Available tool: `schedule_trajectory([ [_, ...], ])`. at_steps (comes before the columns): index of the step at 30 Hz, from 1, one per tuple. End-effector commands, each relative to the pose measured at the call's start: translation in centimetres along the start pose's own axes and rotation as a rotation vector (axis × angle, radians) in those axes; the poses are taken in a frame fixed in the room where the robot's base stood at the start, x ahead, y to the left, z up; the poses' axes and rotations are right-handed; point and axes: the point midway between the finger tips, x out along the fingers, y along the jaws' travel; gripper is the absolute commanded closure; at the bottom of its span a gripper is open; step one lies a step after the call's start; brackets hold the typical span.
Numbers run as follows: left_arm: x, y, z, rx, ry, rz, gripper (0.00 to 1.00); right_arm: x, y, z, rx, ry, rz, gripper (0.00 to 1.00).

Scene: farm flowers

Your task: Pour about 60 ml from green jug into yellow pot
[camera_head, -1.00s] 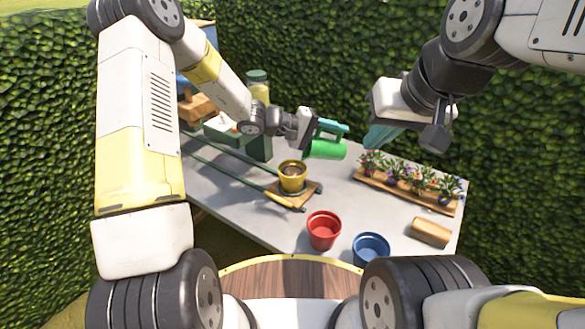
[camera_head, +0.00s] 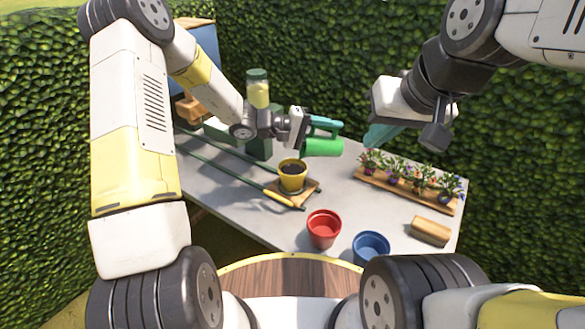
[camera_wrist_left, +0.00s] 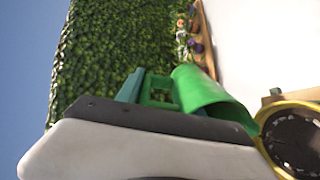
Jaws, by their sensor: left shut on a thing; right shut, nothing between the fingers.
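The green jug (camera_head: 322,147) is held in the air above the table, lying tilted on its side. My left gripper (camera_head: 324,124) is shut on it. The yellow pot (camera_head: 292,180) stands upright on a small wooden board, below and left of the jug in the head view, with dark soil inside. In the left wrist view the jug (camera_wrist_left: 208,95) has one end close to the rim of the yellow pot (camera_wrist_left: 262,128). No stream of water can be made out, and the level inside the jug is hidden. My right gripper (camera_head: 380,136) is shut and empty, raised beyond the table's middle.
A red pot (camera_head: 323,229) and a blue pot (camera_head: 370,248) stand at the near edge. A wooden tray (camera_head: 375,184) of flowers and a brush-like block (camera_head: 430,231) are at right. Long-handled tools (camera_head: 230,167) lie left.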

Motion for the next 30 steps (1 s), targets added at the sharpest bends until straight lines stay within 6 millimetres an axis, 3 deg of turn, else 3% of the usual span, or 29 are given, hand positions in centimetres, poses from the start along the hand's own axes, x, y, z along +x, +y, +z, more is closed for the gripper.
schedule_trajectory([
  [5,-0.1,0.1,0.0,0.0,-0.001,0.01,1.0,0.0,0.0,0.0,0.0,0.0,0.0,1.0],
  [9,2.5,-0.1,0.2,0.011,-0.01,-0.105,1.0,0.0,0.0,0.0,0.0,0.0,0.0,1.0],
  [13,4.0,-1.8,0.2,0.012,-0.014,-0.305,1.0,0.0,0.0,0.0,0.0,0.0,0.0,1.0],
  [30,5.6,-4.2,0.2,0.012,-0.022,-0.543,1.0,0.0,0.0,0.0,0.0,0.0,0.0,1.0],
])
